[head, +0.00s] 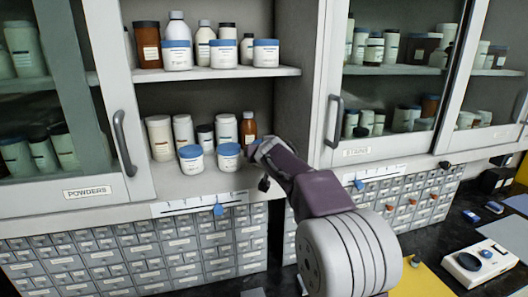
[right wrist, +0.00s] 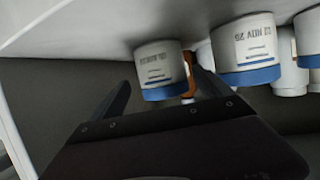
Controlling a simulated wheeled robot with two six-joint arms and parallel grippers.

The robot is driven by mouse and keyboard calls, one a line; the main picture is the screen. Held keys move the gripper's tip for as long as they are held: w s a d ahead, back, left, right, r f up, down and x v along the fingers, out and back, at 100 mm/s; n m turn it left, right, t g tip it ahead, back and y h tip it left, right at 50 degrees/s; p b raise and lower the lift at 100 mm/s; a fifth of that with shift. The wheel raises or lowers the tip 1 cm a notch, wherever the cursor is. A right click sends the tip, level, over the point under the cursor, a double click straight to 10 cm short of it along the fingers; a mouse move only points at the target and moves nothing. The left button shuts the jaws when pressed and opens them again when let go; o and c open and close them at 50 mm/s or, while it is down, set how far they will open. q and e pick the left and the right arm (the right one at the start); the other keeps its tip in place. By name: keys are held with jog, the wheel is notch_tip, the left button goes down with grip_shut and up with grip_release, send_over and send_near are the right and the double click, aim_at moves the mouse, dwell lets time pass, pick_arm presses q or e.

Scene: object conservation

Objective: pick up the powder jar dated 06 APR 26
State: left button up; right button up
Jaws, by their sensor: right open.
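Three white jars with blue lids stand in a front row on the lower shelf. In the head view the left jar (head: 191,161) and the middle jar (head: 228,158) are clear; the right one is mostly hidden by my right gripper (head: 260,150). The right wrist view is upside down. There the right jar (right wrist: 162,68) stands just beyond and between the open, empty fingers of the gripper (right wrist: 165,100). Its dated label is too blurred to read surely. The middle jar (right wrist: 245,48) has a label that seems to show NOV. My left gripper is out of view.
An amber bottle (head: 248,128) and several white containers (head: 183,131) stand behind the front row. The upper shelf (head: 215,73) holds more jars. Sliding glass doors flank the opening, with a handle (head: 122,143) at left. Small drawers (head: 150,255) lie below.

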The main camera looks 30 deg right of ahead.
jog(key=x, duration=0.1)
jog(key=p+x, duration=0.1)
jog(key=x, duration=0.1)
jog(key=p+x, duration=0.1)
jog(key=shift+w+a+r, duration=0.15)
jog(key=shift+w+r, duration=0.1)
jog(key=shift+w, duration=0.2)
jog(key=shift+w+f, duration=0.2)
jog(key=c, duration=1.7)
